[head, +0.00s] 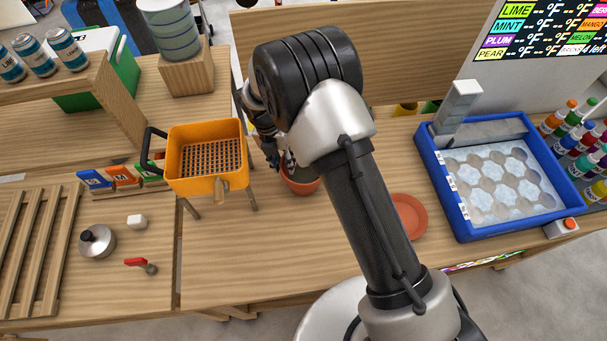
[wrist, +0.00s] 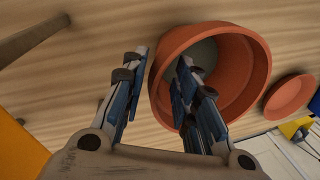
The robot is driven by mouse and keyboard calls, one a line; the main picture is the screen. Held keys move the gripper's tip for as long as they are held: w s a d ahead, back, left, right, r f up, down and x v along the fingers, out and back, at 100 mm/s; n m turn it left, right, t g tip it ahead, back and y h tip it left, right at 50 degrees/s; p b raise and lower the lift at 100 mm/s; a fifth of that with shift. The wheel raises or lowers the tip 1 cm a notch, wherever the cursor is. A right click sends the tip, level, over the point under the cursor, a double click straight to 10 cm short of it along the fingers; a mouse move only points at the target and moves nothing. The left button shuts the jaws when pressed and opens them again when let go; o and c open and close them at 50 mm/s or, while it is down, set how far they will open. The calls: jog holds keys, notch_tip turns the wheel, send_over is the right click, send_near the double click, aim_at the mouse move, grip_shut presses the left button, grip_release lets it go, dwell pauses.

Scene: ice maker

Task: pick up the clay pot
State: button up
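The clay pot (head: 304,187) is a small terracotta pot on the wooden table, partly hidden behind my arm in the head view. In the wrist view the pot (wrist: 250,65) shows its open mouth and thick rim. My gripper (wrist: 160,62) is open and straddles the pot's wall: the left finger is outside the rim and the right finger reaches into the mouth. A gap shows between the fingers and the wall, though contact at the right finger is unclear. In the head view my gripper (head: 273,152) is partly hidden by my wrist.
A yellow-orange basket (head: 205,155) on legs stands close left of the pot. A terracotta saucer (head: 409,216) lies to the right, partly behind my arm. A blue ice tray (head: 455,205) sits further right. The table's front middle is clear.

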grip_shut()
dwell(0.8)
